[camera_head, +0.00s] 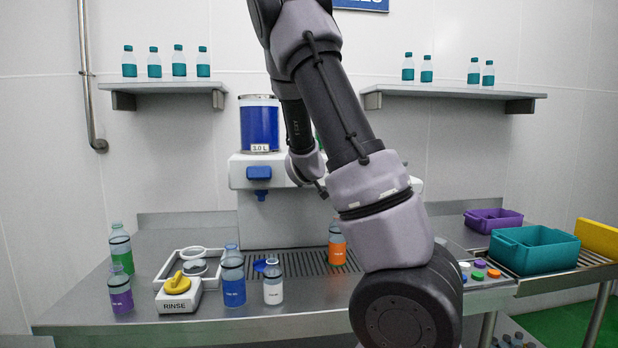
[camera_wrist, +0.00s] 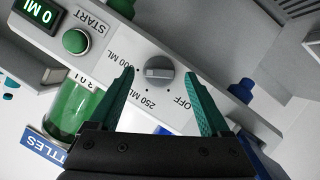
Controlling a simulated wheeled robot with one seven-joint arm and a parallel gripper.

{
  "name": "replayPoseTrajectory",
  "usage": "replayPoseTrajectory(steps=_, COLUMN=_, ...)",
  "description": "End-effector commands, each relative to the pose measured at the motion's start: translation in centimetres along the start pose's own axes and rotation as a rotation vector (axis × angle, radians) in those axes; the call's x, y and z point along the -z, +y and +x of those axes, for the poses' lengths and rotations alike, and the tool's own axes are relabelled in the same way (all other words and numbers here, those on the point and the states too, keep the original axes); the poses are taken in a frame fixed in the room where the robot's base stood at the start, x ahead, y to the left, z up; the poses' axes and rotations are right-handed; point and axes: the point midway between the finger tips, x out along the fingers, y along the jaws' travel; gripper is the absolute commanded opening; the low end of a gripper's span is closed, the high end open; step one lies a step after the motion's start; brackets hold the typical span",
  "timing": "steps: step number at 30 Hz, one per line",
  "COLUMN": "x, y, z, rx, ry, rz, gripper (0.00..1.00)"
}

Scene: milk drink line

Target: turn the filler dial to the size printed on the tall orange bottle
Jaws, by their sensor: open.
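The filler dial (camera_wrist: 159,73) is a round grey knob with a raised bar on the white front panel, in the wrist view. OFF and 250 ML are printed around it; another ML mark is partly hidden by a finger. I cannot tell which mark the dial points to. My gripper (camera_wrist: 158,77) is open, with its teal fingers on either side of the dial; contact is unclear. In the head view, my arm hides the dial. The orange bottle (camera_head: 337,247) stands upright on the drip grille, with its label print too small to read.
A green START button (camera_wrist: 76,41) and a display (camera_wrist: 36,11) reading 0 ML sit beside the dial. Several bottles and a yellow RINSE knob (camera_head: 177,284) stand at the counter's left. A teal crate (camera_head: 534,251) and purple crate (camera_head: 493,220) are at right.

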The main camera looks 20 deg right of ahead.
Motion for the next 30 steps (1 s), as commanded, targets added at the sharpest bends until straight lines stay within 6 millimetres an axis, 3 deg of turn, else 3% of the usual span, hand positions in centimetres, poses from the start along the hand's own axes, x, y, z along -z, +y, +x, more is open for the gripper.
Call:
replayPoseTrajectory(steps=6, x=0.1, y=-0.1, z=-4.3, rx=0.005, ry=0.003, rz=0.004, gripper=0.81)
replayPoseTrajectory(steps=13, x=0.1, y=-0.1, z=-7.3, rx=0.004, ry=0.003, rz=0.005, gripper=0.81)
replayPoseTrajectory(steps=19, x=0.0, y=0.0, z=-8.5, rx=0.002, ry=0.000, rz=0.001, gripper=0.81)
replayPoseTrajectory(steps=30, x=-0.1, y=0.0, z=-8.7, rx=0.000, ry=-0.001, rz=0.001, gripper=0.81)
